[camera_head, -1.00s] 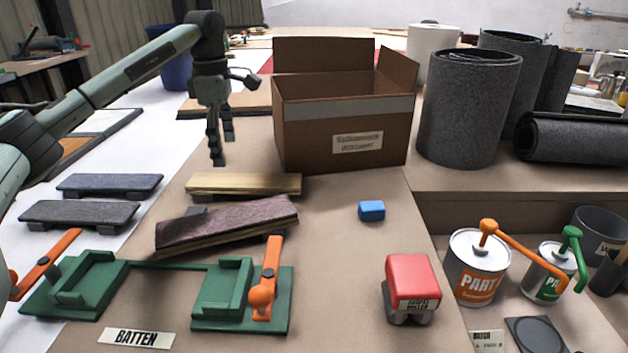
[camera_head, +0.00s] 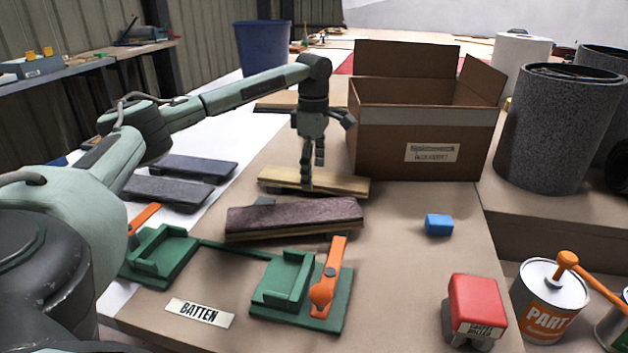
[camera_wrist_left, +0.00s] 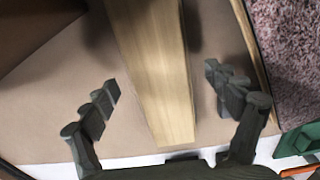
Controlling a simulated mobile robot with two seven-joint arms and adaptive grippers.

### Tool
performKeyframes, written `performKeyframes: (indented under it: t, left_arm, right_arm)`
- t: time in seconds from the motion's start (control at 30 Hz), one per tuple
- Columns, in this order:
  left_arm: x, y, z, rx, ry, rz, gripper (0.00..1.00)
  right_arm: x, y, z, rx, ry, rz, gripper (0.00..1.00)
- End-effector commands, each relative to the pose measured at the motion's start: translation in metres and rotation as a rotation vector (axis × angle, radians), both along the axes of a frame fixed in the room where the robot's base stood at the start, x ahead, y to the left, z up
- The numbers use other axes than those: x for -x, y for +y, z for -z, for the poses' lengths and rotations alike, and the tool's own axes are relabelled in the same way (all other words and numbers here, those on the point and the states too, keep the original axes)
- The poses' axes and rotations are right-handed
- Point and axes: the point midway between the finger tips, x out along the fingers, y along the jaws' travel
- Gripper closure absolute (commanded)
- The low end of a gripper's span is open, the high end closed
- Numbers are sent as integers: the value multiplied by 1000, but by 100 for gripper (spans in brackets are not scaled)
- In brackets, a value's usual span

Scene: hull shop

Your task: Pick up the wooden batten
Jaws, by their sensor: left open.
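The wooden batten (camera_head: 340,185) is a pale, plain wood strip lying on the brown bench top, in front of the cardboard box. My left gripper (camera_head: 312,180) is over it, pointing down, with its fingers at about the batten's middle in the head view. In the left wrist view the batten (camera_wrist_left: 160,80) runs between the two open fingers of the left gripper (camera_wrist_left: 168,105), with a gap on each side. I cannot tell how far the fingertips are above the bench. My right gripper is not in view.
A cardboard box (camera_head: 425,130) stands close behind the batten. A purple-brown rough-faced board (camera_head: 295,216) lies just in front of it. A green clamp fixture (camera_head: 270,290) with orange levers, a blue block (camera_head: 439,225) and a red-topped block (camera_head: 476,303) are nearer.

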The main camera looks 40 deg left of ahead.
Motion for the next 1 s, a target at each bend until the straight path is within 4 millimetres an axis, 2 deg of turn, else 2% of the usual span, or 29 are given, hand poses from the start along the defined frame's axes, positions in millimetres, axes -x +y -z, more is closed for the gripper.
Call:
performKeyframes:
  t: [0.1, 0.63, 1.0]
  left_arm:
    - [0, 0, 0, 0, 0, 0, 15]
    - [0, 0, -1, 0, 0, 0, 79]
    - [-1, 0, -8, 1, -3, 0, 79]
  right_arm:
    - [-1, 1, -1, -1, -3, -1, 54]
    - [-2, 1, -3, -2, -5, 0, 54]
    - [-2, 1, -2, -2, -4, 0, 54]
